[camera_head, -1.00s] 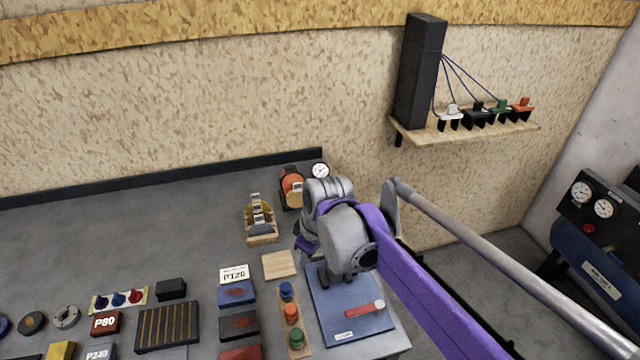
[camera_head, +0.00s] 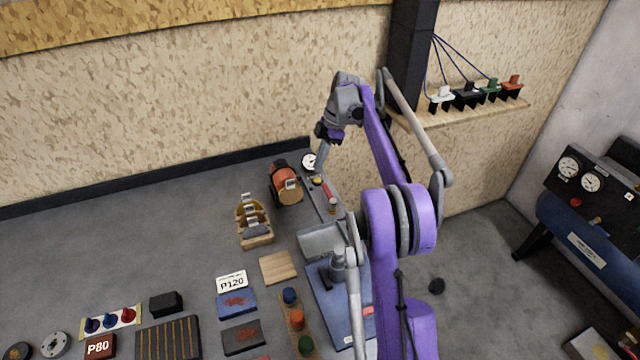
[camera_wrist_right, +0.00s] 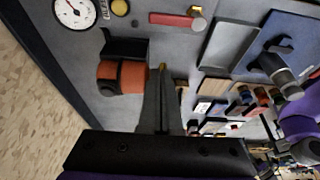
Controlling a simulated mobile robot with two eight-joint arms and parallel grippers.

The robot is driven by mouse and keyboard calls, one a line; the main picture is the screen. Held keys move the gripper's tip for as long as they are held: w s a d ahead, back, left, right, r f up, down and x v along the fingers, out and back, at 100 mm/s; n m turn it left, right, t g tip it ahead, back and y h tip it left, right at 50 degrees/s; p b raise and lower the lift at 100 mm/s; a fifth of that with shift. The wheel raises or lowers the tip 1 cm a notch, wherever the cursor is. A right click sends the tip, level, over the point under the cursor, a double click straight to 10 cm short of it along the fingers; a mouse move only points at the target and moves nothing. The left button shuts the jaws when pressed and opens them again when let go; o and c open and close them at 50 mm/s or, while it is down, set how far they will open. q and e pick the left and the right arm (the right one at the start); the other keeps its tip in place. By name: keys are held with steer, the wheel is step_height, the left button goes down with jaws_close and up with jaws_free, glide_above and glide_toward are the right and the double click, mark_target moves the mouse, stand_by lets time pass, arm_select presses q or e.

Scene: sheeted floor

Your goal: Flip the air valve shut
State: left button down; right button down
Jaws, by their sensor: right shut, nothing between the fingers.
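A red-handled lever (camera_head: 327,190) lies on a grey strip beside the round white gauge (camera_head: 309,161) and a yellow knob (camera_head: 317,180). In the wrist view the red handle (camera_wrist_right: 172,19) lies along the strip, with a brass-coloured round end (camera_wrist_right: 198,18) at its right. My right gripper (camera_head: 320,166) is shut and empty, pointing down near the gauge and yellow knob. In the wrist view its fingers (camera_wrist_right: 161,80) appear apart from the lever. Contact cannot be judged in the head view. My left gripper is not in view.
An orange cylindrical device (camera_head: 285,180) stands just left of the strip. A blue plate (camera_head: 320,287) with a grey upright part is nearer, partly hidden by my right arm. Several sanding items lie left. A shelf (camera_head: 470,112) is on the wall; a blue tank (camera_head: 575,235) stands right.

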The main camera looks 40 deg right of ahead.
mark_target(329, 198)
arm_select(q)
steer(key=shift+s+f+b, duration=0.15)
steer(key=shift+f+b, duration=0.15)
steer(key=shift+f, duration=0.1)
arm_select(e)
steer(key=x, duration=0.9)
steer(key=shift+a+f, duration=0.1)
steer(key=shift+f, duration=0.05)
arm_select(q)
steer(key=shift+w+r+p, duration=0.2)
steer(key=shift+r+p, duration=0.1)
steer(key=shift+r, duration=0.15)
arm_select(e)
steer(key=d, duration=0.2)
steer(key=shift+s+d+f, duration=0.25)
steer(key=shift+s+d, duration=0.05)
steer(key=shift+s, duration=0.05)
steer(key=shift+s+d+f, duration=0.1)
steer(key=shift+d, duration=0.45)
